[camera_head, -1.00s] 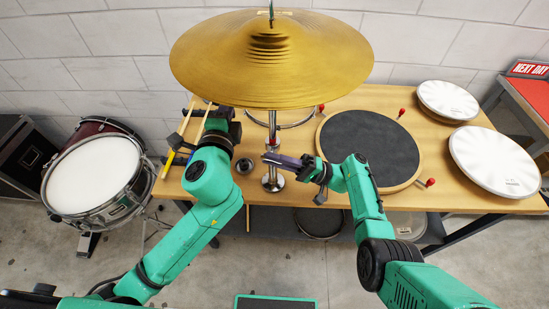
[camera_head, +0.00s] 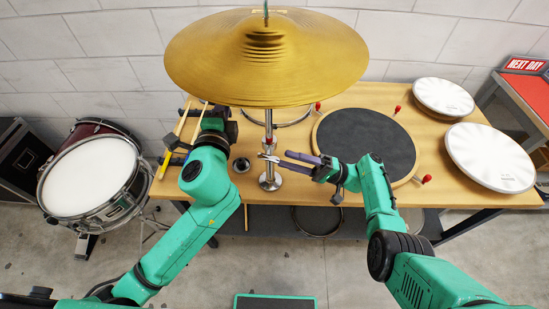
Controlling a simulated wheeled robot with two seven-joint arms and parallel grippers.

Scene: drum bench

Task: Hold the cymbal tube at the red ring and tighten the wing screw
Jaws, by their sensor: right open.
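The gold cymbal (camera_head: 266,60) sits on top of the upright chrome cymbal tube (camera_head: 268,120), whose round foot (camera_head: 270,181) stands on the wooden bench. A small red mark, apparently the red ring (camera_head: 269,139), is on the tube. A bright metal fitting (camera_head: 268,157) lower on the tube may be the wing screw; it is too small to tell. My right gripper (camera_head: 289,161) is open, its fingers spread just right of the tube and apparently clear of it. My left gripper (camera_head: 216,127) is left of the tube, mostly hidden behind its own wrist; its jaws cannot be made out.
Drumsticks (camera_head: 183,118) lie at the bench's left end. A dark round cup (camera_head: 241,165) stands left of the tube's foot. A black drum pad (camera_head: 366,147) with red knobs lies to the right, and white drumheads (camera_head: 491,158) beyond. A drum (camera_head: 90,177) stands left of the bench.

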